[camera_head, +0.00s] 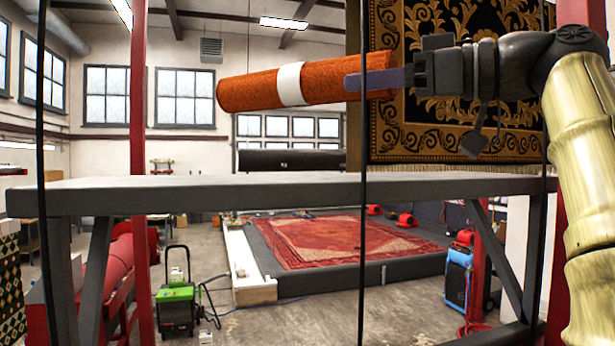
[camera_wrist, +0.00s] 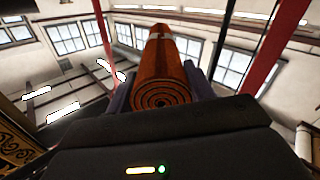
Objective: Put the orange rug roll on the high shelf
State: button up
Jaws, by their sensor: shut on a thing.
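A clear gap shows between the roll and the board. My gripper (camera_head: 370,80) is shut on the roll's right end. In the wrist view the roll (camera_wrist: 166,75) points away from my gripper (camera_wrist: 158,90), its spiral end facing the camera between the two fingers. Whether this board is the high shelf of the task, I cannot tell.
The board's top looks bare. Thin dark vertical cables (camera_head: 363,250) and a red post (camera_head: 139,120) stand near it. A patterned black and gold rug (camera_head: 440,120) hangs behind my gripper.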

aim_at(375, 99)
jog(key=shift+w, duration=0.25)
jog(key=shift+s+a+r, duration=0.1)
jog(key=shift+s+a, duration=0.1)
jog(key=shift+s, duration=0.6)
jog(key=shift+w+f, duration=0.35)
jog(key=shift+f, duration=0.05)
jog(key=shift+s+d+f, duration=0.15)
jog(key=shift+f, duration=2.75)
jog(key=shift+f, duration=1.75)
